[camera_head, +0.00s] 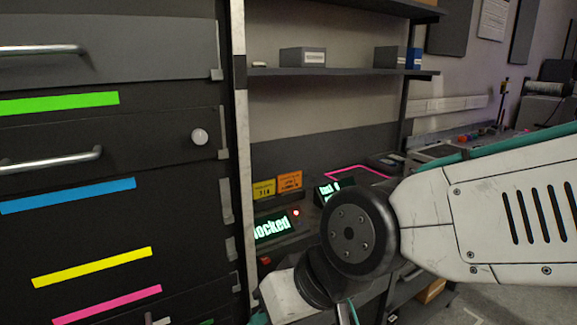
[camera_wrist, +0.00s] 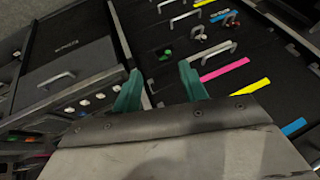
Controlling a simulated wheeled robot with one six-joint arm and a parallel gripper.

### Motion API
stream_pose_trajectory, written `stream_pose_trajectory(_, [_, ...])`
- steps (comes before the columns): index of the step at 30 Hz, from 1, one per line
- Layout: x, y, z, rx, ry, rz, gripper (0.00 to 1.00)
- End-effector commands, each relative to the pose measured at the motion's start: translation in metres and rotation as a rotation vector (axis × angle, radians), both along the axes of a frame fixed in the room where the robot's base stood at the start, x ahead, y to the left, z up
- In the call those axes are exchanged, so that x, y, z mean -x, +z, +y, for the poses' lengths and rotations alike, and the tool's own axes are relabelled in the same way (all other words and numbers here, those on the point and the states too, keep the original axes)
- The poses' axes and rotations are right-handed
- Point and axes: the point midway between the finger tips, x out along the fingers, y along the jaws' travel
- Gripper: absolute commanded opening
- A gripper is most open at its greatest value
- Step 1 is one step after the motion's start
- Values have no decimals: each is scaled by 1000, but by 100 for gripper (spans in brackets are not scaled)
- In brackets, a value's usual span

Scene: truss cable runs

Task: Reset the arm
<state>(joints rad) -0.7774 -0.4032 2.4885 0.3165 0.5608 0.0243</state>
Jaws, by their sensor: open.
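My arm (camera_head: 480,225) reaches in from the right in the head view, white with a dark round joint in front of the workbench. In the wrist view, my gripper (camera_wrist: 161,86) shows two teal fingers spread apart with nothing between them. Beyond the fingers is a dark cabinet front with drawers and coloured strips. The fingers do not show clearly in the head view; the wrist end is cut off at the bottom edge.
A dark drawer cabinet (camera_head: 110,225) with metal handles (camera_head: 50,160) fills the left of the head view. A green-lit display (camera_head: 271,228) reading "locked" sits by a red light (camera_head: 296,212). Shelves (camera_head: 345,72) hold small boxes. Floor shows at bottom right.

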Motion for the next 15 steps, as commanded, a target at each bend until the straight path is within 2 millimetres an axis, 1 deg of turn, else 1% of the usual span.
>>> stream_pose_trajectory(1, [0,-1,-32,63,-19,33,43])
stream_pose_trajectory(2, [2,-3,-50,103,-26,58,43])
stream_pose_trajectory(3, [6,-4,-73,153,-38,88,43])
stream_pose_trajectory(5, [12,-5,-106,222,-65,131,43])
stream_pose_trajectory(6, [17,-4,-127,263,-87,159,43])
stream_pose_trajectory(8, [24,-3,-157,317,-127,199,43])
stream_pose_trajectory(9, [30,-1,-175,347,-157,223,43])
stream_pose_trajectory(12, [42,4,-215,401,-245,268,43])
stream_pose_trajectory(15, [49,9,-245,418,-344,279,43])
